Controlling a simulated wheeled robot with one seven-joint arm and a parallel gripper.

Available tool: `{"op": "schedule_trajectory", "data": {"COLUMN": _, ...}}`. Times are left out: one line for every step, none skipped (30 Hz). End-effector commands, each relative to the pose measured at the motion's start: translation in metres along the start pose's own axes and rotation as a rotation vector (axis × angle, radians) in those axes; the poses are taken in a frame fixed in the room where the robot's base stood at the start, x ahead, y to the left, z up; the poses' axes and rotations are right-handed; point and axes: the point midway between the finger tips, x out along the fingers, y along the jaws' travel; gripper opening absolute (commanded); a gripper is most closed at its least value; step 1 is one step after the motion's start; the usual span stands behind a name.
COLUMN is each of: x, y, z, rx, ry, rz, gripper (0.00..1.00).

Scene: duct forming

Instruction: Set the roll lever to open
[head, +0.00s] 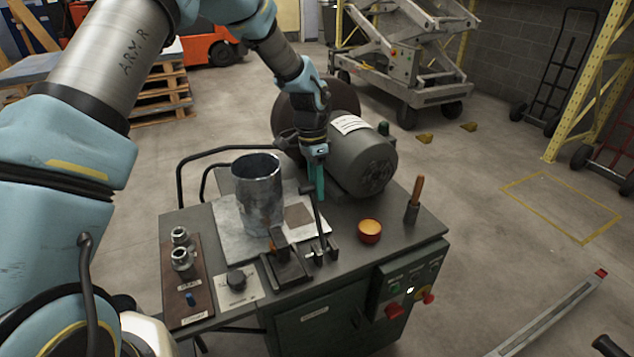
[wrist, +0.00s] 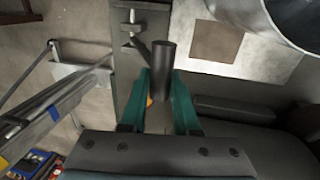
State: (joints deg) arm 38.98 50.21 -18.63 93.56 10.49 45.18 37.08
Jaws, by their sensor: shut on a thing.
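The roll lever (head: 318,222) is a thin dark rod rising from a small bracket at the front of the machine bench. Its upper end is at my gripper (head: 318,190), which comes down from above with teal fingers. In the wrist view, the lever's dark cylindrical grip (wrist: 163,62) stands between the teal fingers of my gripper (wrist: 161,78), and a thin rod leads from it to the bracket (wrist: 131,30). My gripper is shut on the lever. The lever's open and closed marks cannot be made out.
A sheet-metal cylinder (head: 259,190) stands on the bench left of the lever. A grey motor (head: 362,160) is close behind on the right. An orange bowl (head: 369,230) and a wooden-handled tool (head: 414,198) stand to the right. Control buttons (head: 408,290) are on the front.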

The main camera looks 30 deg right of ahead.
Motion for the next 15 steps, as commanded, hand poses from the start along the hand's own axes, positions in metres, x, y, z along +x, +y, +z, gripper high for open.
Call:
{"op": "schedule_trajectory", "data": {"x": 0.0000, "y": -0.0018, "z": 0.0006, "rx": -0.002, "ry": 0.000, "rz": 0.002, "gripper": 0.00}}
{"op": "schedule_trajectory", "data": {"x": 0.0002, "y": -0.0019, "z": 0.0007, "rx": -0.001, "ry": 0.000, "rz": 0.003, "gripper": 0.00}}
{"op": "schedule_trajectory", "data": {"x": 0.0004, "y": -0.0021, "z": 0.0007, "rx": -0.001, "ry": 0.000, "rz": 0.004, "gripper": 0.00}}
{"op": "schedule_trajectory", "data": {"x": 0.0006, "y": -0.0023, "z": 0.0007, "rx": -0.001, "ry": 0.000, "rz": 0.004, "gripper": 0.00}}
{"op": "schedule_trajectory", "data": {"x": 0.0007, "y": -0.0024, "z": 0.0008, "rx": -0.001, "ry": 0.000, "rz": 0.004, "gripper": 0.00}}
{"op": "schedule_trajectory", "data": {"x": 0.0008, "y": -0.0026, "z": 0.0008, "rx": -0.001, "ry": 0.000, "rz": 0.004, "gripper": 0.00}}
{"op": "schedule_trajectory", "data": {"x": 0.0009, "y": -0.0027, "z": 0.0009, "rx": -0.001, "ry": 0.000, "rz": 0.003, "gripper": 0.00}}
{"op": "schedule_trajectory", "data": {"x": 0.0009, "y": -0.0029, "z": 0.0009, "rx": -0.001, "ry": 0.000, "rz": 0.003, "gripper": 0.00}}
{"op": "schedule_trajectory", "data": {"x": 0.0010, "y": -0.0030, "z": 0.0010, "rx": -0.001, "ry": 0.000, "rz": 0.003, "gripper": 0.00}}
{"op": "schedule_trajectory", "data": {"x": 0.0010, "y": -0.0032, "z": 0.0010, "rx": -0.001, "ry": 0.000, "rz": 0.002, "gripper": 0.00}}
{"op": "schedule_trajectory", "data": {"x": 0.0010, "y": -0.0033, "z": 0.0010, "rx": -0.002, "ry": 0.000, "rz": 0.002, "gripper": 0.00}}
{"op": "schedule_trajectory", "data": {"x": 0.0010, "y": -0.0035, "z": 0.0011, "rx": -0.002, "ry": 0.000, "rz": 0.001, "gripper": 0.00}}
{"op": "schedule_trajectory", "data": {"x": 0.0011, "y": -0.0036, "z": 0.0011, "rx": -0.002, "ry": 0.000, "rz": 0.001, "gripper": 0.32}}
{"op": "schedule_trajectory", "data": {"x": 0.0011, "y": -0.0037, "z": 0.0012, "rx": -0.002, "ry": 0.000, "rz": 0.001, "gripper": 0.35}}
{"op": "schedule_trajectory", "data": {"x": 0.0012, "y": -0.0036, "z": 0.0012, "rx": -0.002, "ry": 0.000, "rz": 0.001, "gripper": 0.40}}
